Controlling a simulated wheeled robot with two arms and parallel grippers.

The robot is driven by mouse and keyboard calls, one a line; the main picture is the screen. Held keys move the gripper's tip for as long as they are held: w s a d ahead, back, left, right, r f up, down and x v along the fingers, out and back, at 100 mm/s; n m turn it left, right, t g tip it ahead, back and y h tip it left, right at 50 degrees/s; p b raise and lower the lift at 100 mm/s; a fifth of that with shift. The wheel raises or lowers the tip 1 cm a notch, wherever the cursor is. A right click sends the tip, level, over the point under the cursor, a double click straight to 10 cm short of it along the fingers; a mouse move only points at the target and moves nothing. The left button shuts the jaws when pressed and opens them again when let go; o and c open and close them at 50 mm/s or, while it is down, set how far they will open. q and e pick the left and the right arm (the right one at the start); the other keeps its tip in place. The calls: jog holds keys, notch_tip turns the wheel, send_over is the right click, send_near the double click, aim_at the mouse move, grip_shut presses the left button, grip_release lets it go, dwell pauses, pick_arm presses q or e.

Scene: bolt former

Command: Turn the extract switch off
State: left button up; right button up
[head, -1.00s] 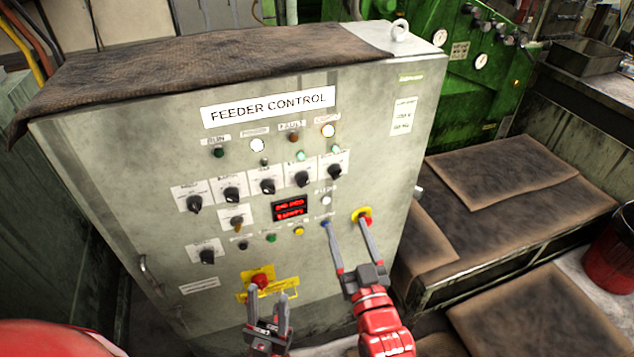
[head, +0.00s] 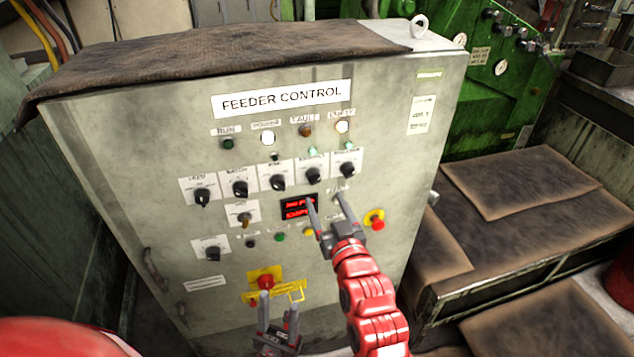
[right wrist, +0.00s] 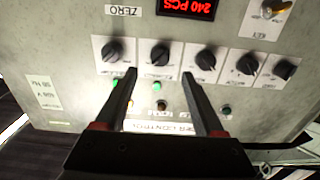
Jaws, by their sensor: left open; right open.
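The feeder control cabinet (head: 130,190) carries a row of several black rotary switches. Their small labels are too blurred to read surely, so I cannot say for certain which one is extract. The fourth switch from the left (head: 313,175) has a black knob on a white plate. In the right wrist view, which is upside down, this knob (right wrist: 160,55) appears between my fingertips, and the rightmost switch (right wrist: 112,52) is just left of them. My right gripper (head: 325,198) is open and empty, below this row in the head view. My left gripper (head: 279,300) is open and empty, low before the cabinet.
A red digital display (head: 298,207) sits below the row, partly behind my right gripper. A red emergency button (head: 376,220) is at right. A red knob on a yellow plate (head: 265,281) is above my left gripper. Indicator lamps sit above the switches.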

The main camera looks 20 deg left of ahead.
aim_at(316, 181)
jog(key=p+x, duration=0.1)
jog(key=x, duration=0.5)
jog(key=shift+w+a+r+p, duration=0.1)
jog(key=shift+w+a+p, duration=0.05)
jog(key=shift+p, duration=0.15)
jog(key=shift+w+a, duration=0.25)
jog(key=shift+w, duration=0.2)
jog(key=shift+c, duration=0.3)
grip_shut()
